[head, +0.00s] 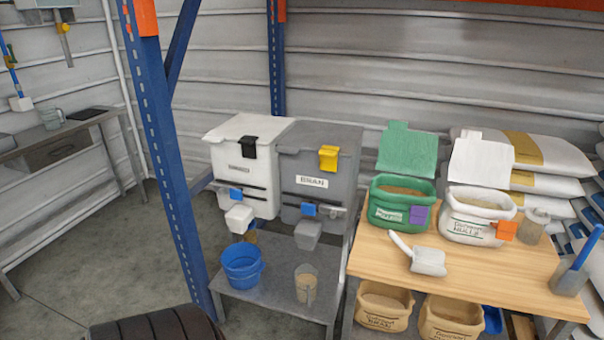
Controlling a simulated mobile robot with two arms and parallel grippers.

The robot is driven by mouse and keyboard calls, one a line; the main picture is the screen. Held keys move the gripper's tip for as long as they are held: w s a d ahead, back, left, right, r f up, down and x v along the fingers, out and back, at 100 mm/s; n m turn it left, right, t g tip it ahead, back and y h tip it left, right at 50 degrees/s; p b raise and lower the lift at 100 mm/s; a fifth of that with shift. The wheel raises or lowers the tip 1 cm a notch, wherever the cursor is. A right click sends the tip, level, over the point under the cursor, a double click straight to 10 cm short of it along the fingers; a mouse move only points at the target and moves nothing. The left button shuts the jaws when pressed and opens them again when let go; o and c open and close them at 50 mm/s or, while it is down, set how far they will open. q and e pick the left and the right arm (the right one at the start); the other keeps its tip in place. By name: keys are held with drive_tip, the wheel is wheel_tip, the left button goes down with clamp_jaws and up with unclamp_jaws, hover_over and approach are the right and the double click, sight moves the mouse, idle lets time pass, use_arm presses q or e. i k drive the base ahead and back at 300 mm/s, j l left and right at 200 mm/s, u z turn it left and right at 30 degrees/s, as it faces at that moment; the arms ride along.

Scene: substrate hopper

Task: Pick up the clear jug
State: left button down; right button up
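A clear jug (306,286) with beige contents in its lower part stands upright at the right of the low grey stand, in front of the grey hopper. Another see-through jug-like container (534,226) stands at the back right of the wooden table, behind an orange clip. A third greyish jug or mug (52,118) stands on the far left bench. Neither of my grippers shows in the head view, and nothing is touching the jugs.
A blue bucket (242,266) stands left of the jug on the grey stand (270,305). A white hopper (243,165) and a grey hopper (318,175) overhang behind. A blue post (165,160) rises at the left. The wooden table (470,275) holds open sacks and a white scoop (428,261).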

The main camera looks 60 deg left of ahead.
sight(307, 277)
drive_tip(key=u, duration=1.7)
